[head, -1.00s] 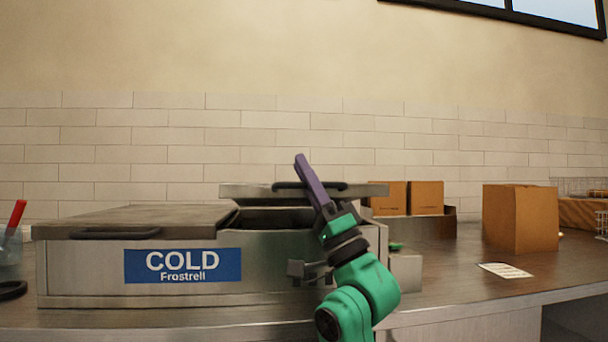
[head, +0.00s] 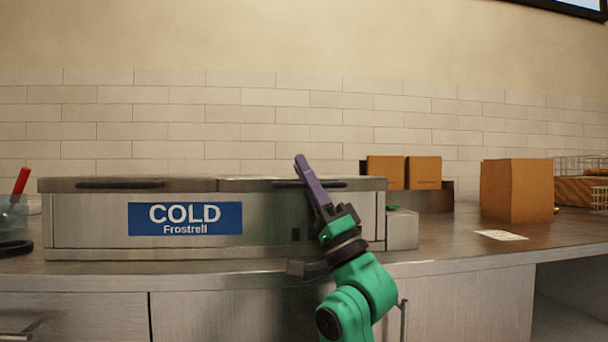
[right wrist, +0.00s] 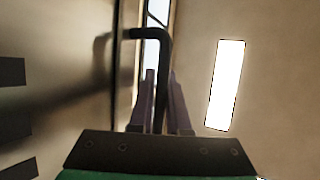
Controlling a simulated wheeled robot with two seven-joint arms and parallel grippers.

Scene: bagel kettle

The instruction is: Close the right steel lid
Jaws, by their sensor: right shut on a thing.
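The right steel lid (head: 250,184) lies on top of the steel cold box (head: 285,215), in line with the left lid (head: 100,185). No gap shows under its front edge. Its black bar handle (head: 335,184) is partly hidden behind my right gripper (head: 304,168). In the right wrist view the purple fingers of this gripper (right wrist: 161,88) are shut on the black handle (right wrist: 150,34), one on each side. The gripper points up and a little left, in front of the box. My left gripper is not in view.
The box stands on a steel counter (head: 450,252). Brown cartons (head: 515,190) and a paper card (head: 500,235) are to its right, with a wire basket (head: 580,165) behind. A container with a red-handled tool (head: 20,183) stands at far left.

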